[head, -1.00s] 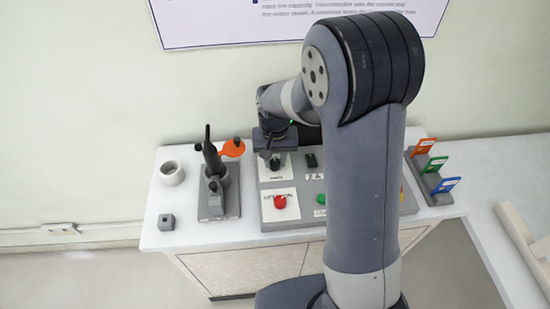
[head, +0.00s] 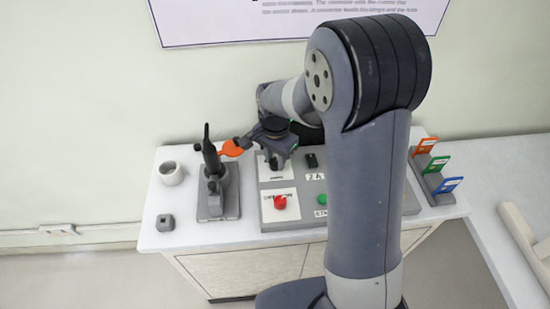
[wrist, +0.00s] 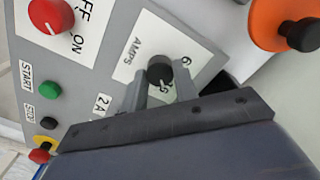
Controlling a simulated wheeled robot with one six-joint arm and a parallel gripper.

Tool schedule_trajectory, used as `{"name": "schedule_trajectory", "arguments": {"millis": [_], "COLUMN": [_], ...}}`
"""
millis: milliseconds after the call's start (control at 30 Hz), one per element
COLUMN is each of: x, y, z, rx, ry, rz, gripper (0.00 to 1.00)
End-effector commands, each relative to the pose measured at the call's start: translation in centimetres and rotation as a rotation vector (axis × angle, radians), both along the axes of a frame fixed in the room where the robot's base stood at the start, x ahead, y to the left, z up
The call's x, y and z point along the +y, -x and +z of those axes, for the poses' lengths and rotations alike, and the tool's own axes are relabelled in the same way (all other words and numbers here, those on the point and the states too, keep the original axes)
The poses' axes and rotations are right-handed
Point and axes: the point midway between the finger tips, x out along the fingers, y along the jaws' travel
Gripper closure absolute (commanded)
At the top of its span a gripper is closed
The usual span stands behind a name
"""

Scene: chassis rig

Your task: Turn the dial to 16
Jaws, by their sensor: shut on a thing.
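The dial is a black knob (wrist: 158,68) on a white label marked AMPS, seen in the wrist view. A 6 shows to its right and a partly covered number, perhaps 16, just below it. I cannot tell exactly where the dial points. My gripper (wrist: 160,82) has one finger on each side of the knob and is shut on it. In the head view my gripper (head: 273,162) is over the upper left of the grey control panel (head: 265,219), and the dial is mostly hidden there.
A red OFF/ON knob (head: 280,202) sits below the dial. A green START button (wrist: 49,90) is further along the panel. A cup (head: 172,173) and card rack (head: 440,190) stand at the sides.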

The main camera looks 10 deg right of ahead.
Motion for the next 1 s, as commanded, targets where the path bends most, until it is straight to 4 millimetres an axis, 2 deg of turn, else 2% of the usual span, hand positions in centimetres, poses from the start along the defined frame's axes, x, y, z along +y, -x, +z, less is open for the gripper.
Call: {"name": "schedule_trajectory", "arguments": {"millis": [600, 633, 867, 1000], "x": [0.02, 0.02, 0.01, 0.01], "y": [-0.07, -0.07, -0.03, -0.02], "z": [0.08, 0.08, 0.05, 0.03], "rx": [-0.003, -0.003, -0.001, -0.001], "ry": [0.0, 0.0, 0.0, 0.0], "rz": [-0.047, -0.047, -0.046, -0.046], "gripper": [0.94, 0.7, 0.51, 0.5]}}
